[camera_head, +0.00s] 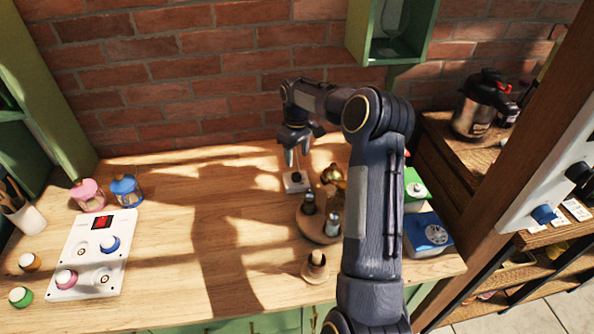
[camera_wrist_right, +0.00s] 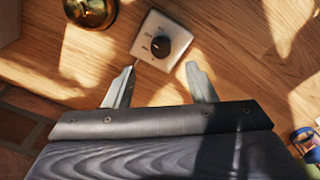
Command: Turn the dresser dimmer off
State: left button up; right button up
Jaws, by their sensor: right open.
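The dimmer (camera_head: 295,183) is a small white square box with a round black knob. It sits on the wooden dresser top (camera_head: 170,240) toward the back, right of centre. In the wrist view the dimmer (camera_wrist_right: 147,53) and its knob (camera_wrist_right: 160,46) lie just beyond the fingertips, roughly between them. My right gripper (camera_head: 296,160) reaches down above the dimmer with its fingers apart; the wrist view shows the gripper (camera_wrist_right: 160,71) open and empty. I cannot tell the knob's setting, as its markings are too small. My left gripper is not in view.
A brass bell (camera_wrist_right: 91,9) stands close to the dimmer. A round wooden tray (camera_head: 310,228) with bottles is in front. Blue box (camera_head: 428,232) and green box (camera_head: 413,186) stand right of my arm. A white knob panel (camera_head: 80,262) lies at left. The middle top is clear.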

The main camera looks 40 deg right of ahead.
aim_at(297, 175)
jog(key=shift+f, duration=0.5)
notch_tip(297, 175, down, 7)
jog(key=shift+r+p, duration=0.15)
jog(key=shift+p, duration=0.65)
jog(key=c, duration=1)
jog(key=shift+o, duration=0.2)
